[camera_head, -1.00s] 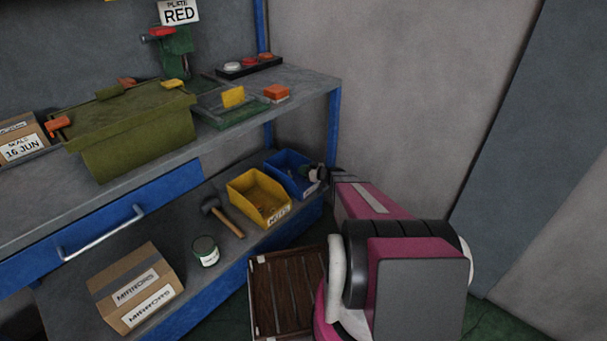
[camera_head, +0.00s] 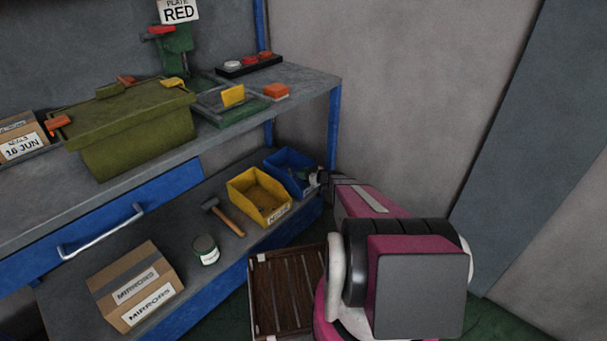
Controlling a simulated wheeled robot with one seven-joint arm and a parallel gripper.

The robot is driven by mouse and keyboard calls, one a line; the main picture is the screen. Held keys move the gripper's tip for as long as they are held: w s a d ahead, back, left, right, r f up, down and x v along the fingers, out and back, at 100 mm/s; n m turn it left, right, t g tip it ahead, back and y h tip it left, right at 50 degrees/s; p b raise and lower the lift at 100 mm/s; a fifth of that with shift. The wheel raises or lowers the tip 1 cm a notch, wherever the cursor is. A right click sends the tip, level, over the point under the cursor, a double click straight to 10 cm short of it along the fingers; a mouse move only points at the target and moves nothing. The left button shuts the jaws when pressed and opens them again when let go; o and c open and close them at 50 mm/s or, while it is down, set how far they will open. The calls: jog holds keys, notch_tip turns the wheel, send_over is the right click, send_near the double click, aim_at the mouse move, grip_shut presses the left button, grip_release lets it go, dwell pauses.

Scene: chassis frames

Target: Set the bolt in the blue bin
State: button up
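The blue bin (camera_head: 287,178) stands on the lower shelf at its right end, beside the yellow bin. My gripper (camera_head: 319,177) is at the right side of the blue bin, at its rim as seen in the picture. A small pale and dark shape shows at the fingertips, too small to identify as the bolt. My pink arm comes from the lower right and partly hides the gripper. I cannot tell whether the fingers are open or shut. I cannot make out the bolt.
A yellow bin (camera_head: 259,196), a hammer (camera_head: 224,217), a can (camera_head: 205,250) and a cardboard box (camera_head: 136,287) sit on the lower shelf. A wooden slatted crate (camera_head: 287,289) stands below. The upper shelf with a green box (camera_head: 137,127) is overhead.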

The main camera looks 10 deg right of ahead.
jog(key=shift+o, duration=0.9)
